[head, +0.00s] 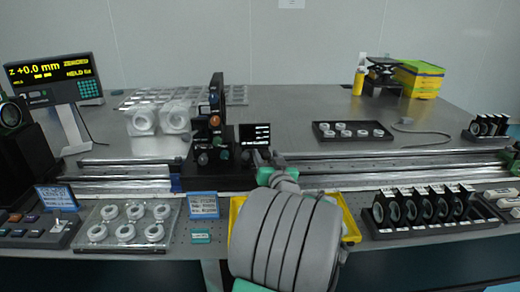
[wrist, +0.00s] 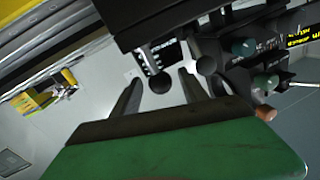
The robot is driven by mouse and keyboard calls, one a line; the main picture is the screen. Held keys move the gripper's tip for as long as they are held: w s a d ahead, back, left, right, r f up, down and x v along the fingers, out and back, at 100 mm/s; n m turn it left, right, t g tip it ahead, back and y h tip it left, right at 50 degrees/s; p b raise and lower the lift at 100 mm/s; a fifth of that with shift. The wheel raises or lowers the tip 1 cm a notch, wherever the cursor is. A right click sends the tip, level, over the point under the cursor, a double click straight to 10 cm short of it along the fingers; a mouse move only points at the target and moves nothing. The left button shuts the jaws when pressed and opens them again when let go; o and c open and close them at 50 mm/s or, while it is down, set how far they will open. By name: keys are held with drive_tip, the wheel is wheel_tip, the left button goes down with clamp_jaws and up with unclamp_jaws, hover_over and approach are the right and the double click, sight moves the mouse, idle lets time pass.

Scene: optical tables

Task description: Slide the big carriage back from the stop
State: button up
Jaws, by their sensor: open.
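The big carriage (head: 207,172) is a black block on the long rail, left of centre in the head view. It bears an upright black mount with several knobs. In the wrist view its dark body (wrist: 175,20) fills the top, with round-ended knobs below it. My gripper (head: 262,160) is at the carriage's right side, partly hidden by my own arm. In the wrist view my gripper (wrist: 158,78) is open, and one black knob (wrist: 160,83) shows between its fingertips. I cannot tell whether the fingers touch it. I cannot make out the stop.
The rail (head: 400,163) runs across the table front. A small dark screen (head: 255,136) stands right of the mount. A black tray of rings (head: 352,132) lies behind the rail. A lens rack (head: 425,212), a ring tray (head: 128,228) and a yellow bin (head: 351,222) stand in front.

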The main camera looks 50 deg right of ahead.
drive_tip(key=x, duration=0.3)
drive_tip(key=shift+w+d, duration=0.25)
drive_tip(key=shift+w, duration=0.05)
clamp_jaws()
idle(1.2)
